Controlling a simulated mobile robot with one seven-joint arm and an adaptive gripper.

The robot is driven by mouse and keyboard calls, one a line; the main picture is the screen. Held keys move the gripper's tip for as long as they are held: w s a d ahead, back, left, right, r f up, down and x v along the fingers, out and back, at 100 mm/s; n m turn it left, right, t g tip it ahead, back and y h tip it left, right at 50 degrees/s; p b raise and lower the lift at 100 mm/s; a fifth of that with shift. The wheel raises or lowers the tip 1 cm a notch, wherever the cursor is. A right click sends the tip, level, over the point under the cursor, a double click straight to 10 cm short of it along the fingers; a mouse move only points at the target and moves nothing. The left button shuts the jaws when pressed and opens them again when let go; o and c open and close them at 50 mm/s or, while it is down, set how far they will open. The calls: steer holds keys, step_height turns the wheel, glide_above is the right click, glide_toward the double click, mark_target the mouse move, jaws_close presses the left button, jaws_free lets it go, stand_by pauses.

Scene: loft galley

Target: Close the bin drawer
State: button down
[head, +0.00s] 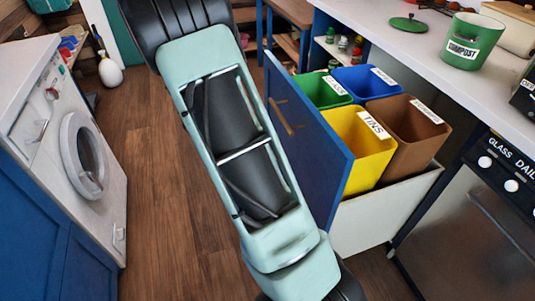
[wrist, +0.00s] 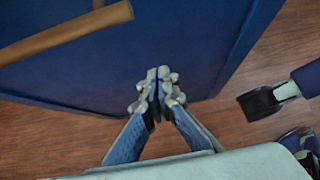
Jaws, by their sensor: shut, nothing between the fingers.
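The bin drawer stands pulled out from under the counter in the head view. Its blue front (head: 318,158) faces left and has a wooden bar handle (head: 286,116). It holds a green bin (head: 322,91), a blue bin (head: 366,82), a yellow bin (head: 357,150) labelled TINS, and a brown bin (head: 408,132). In the wrist view, my gripper (wrist: 158,82) is shut and empty over the blue front (wrist: 190,45), near its edge. The handle (wrist: 65,32) is at upper left there. I cannot tell whether the fingertips touch the front. My gripper is hidden in the head view.
A white washing machine (head: 84,140) and blue cabinet (head: 45,235) stand at left. The wooden floor (head: 170,205) between is clear. An oven (head: 480,220) is right of the drawer. A green compost tin (head: 468,42) and lid (head: 409,23) sit on the counter.

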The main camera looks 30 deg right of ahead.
mark_target(303, 159)
steer(key=d, duration=0.3)
steer(key=s+d+f, duration=0.1)
steer(key=shift+d+b, duration=0.35)
steer(key=shift+b, duration=0.05)
steer(key=shift+r, duration=0.1)
steer(key=shift+d, duration=0.1)
